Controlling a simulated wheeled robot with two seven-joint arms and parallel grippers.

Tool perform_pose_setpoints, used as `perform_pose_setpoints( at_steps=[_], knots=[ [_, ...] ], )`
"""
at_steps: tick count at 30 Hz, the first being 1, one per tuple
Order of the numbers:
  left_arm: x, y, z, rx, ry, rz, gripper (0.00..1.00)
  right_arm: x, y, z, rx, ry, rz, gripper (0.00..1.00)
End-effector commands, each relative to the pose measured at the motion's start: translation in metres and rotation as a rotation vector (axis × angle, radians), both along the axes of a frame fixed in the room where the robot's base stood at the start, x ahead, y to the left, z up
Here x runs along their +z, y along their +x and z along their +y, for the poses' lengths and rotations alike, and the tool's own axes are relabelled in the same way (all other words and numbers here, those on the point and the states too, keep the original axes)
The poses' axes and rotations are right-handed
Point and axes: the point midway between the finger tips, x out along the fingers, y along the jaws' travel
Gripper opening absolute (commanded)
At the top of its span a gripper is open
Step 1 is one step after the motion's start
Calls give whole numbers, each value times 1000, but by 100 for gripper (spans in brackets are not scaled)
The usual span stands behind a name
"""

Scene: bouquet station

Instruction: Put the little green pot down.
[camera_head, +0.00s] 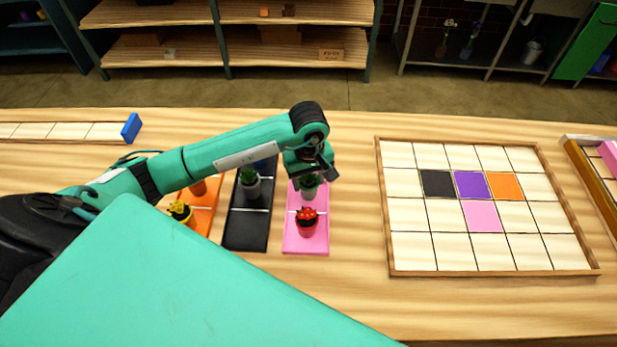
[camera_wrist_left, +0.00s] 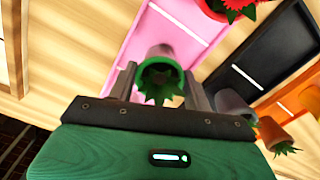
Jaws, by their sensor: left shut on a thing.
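The little green pot (camera_head: 309,190) with a spiky green plant is at the far part of the pink mat (camera_head: 292,240). In the left wrist view the pot (camera_wrist_left: 160,52) is between the two fingers of my left gripper (camera_wrist_left: 160,88), with the pink mat (camera_wrist_left: 185,25) behind it. My left gripper (camera_head: 312,175) is shut on the pot from the far side and hides part of it in the head view. Whether the pot's base touches the mat I cannot tell. My right gripper is not in view.
A red pot (camera_head: 306,222) stands nearer on the pink mat. A grey pot (camera_head: 249,183) stands on the black mat (camera_head: 245,230), and a yellow plant (camera_head: 181,211) is by the orange mat (camera_head: 205,215). A wooden tile board (camera_head: 388,250) lies to the right.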

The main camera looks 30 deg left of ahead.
Motion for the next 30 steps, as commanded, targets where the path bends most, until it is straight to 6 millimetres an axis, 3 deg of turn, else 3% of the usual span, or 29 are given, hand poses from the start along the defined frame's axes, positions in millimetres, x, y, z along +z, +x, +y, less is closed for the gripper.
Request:
perform_pose_setpoints(
  at_steps=[3,4,7,20,30],
  knots=[
    [-3,0,0,0,0,-1,17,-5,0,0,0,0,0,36],
    [-4,0,0,0,0,0,52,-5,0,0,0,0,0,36],
    [-2,0,0,0,0,0,72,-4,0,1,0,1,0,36],
    [3,0,0,0,0,0,72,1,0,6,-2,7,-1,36],
    [60,1,0,0,0,-6,72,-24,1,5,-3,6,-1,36]
  ],
)
